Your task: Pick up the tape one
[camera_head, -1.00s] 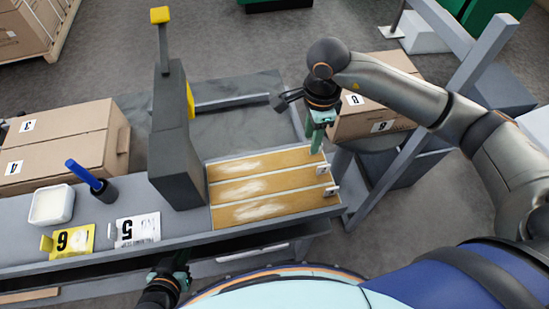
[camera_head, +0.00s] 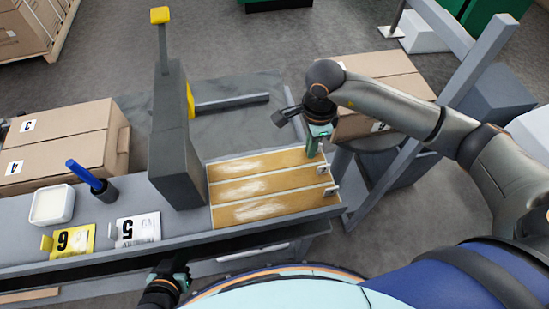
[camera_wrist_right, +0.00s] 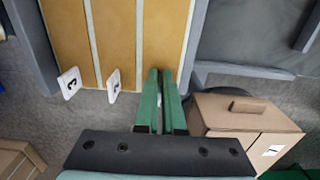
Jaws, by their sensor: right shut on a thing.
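Three tan strips with pale smears lie side by side on a board at the right end of the grey bench: the near strip (camera_head: 275,208), the middle strip (camera_head: 282,181) and the far strip (camera_head: 255,165). White tags stand at the right ends of the near strip (camera_head: 331,191) and middle strip (camera_head: 322,169). My right gripper (camera_head: 312,153) points down at the far strip's right end. In the wrist view its green fingers (camera_wrist_right: 162,76) are close together and cover that end, hiding what they grip. My left gripper (camera_head: 181,277) hangs low at the bench's front edge; its jaw gap is unclear.
A dark upright machine (camera_head: 175,140) stands left of the strips. A blue-handled tool (camera_head: 84,174), a white tub (camera_head: 52,205), a yellow card 6 (camera_head: 72,241) and a white card 5 (camera_head: 138,230) are farther left. A carton (camera_head: 385,72) sits behind my right gripper.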

